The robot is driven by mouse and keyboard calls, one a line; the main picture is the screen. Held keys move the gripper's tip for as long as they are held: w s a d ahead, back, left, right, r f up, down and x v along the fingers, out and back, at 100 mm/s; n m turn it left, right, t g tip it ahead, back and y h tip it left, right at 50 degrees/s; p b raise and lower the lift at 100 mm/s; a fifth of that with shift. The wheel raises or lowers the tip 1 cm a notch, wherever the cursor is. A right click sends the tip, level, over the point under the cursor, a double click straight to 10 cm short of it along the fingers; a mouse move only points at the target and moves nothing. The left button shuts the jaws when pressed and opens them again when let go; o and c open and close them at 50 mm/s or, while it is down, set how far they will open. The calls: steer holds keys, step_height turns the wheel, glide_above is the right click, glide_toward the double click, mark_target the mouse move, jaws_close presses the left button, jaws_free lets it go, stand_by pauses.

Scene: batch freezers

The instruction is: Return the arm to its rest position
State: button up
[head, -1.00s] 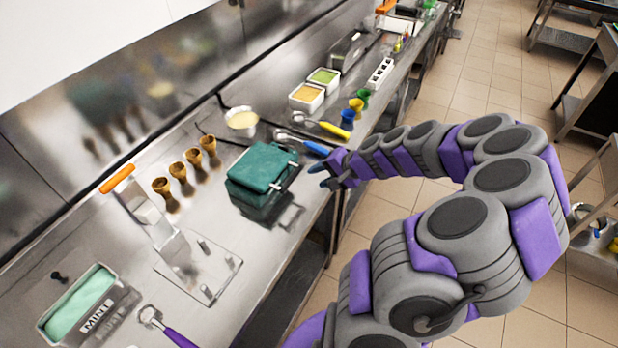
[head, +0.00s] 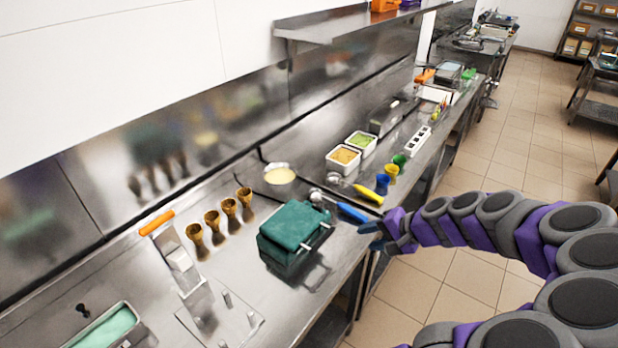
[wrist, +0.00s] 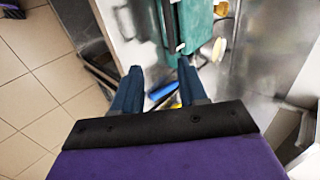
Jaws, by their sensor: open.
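My gripper (head: 385,238) is at the end of my purple and grey arm, which reaches in from the lower right. In the head view it is near the front edge of the steel counter (head: 345,262), beside the handle of a blue scoop (head: 352,213). In the wrist view my gripper (wrist: 157,80) shows two blue fingers apart with nothing held between them.
Several cones (head: 212,226) stand in a row at the left. A yellow scoop (head: 368,194), small coloured cups (head: 390,174) and two tubs (head: 343,158) lie farther back. A wall shelf (head: 345,27) hangs above. The tiled floor (head: 480,140) at the right is clear.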

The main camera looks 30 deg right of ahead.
steer(key=s+a+r+n+g+y, duration=0.2)
steer(key=a+n+g, duration=0.45)
steer(key=a, duration=1.45)
steer(key=s+a+r+n+g+h, duration=0.1)
steer(key=s+a+n+h, duration=0.1)
steer(key=s, duration=0.6)
steer(key=s+a+r+n+g+h+b, duration=0.1)
steer(key=s+a+n+g+h, duration=0.1)
steer(key=s+a+n, duration=0.3)
steer(key=s+h, duration=0.1)
steer(key=s, duration=0.3)
steer(key=shift+s+a+r+h, duration=0.25)
steer(key=shift+s+r+h, duration=0.05)
steer(key=shift+a+g, duration=0.1)
steer(key=shift+g, duration=0.15)
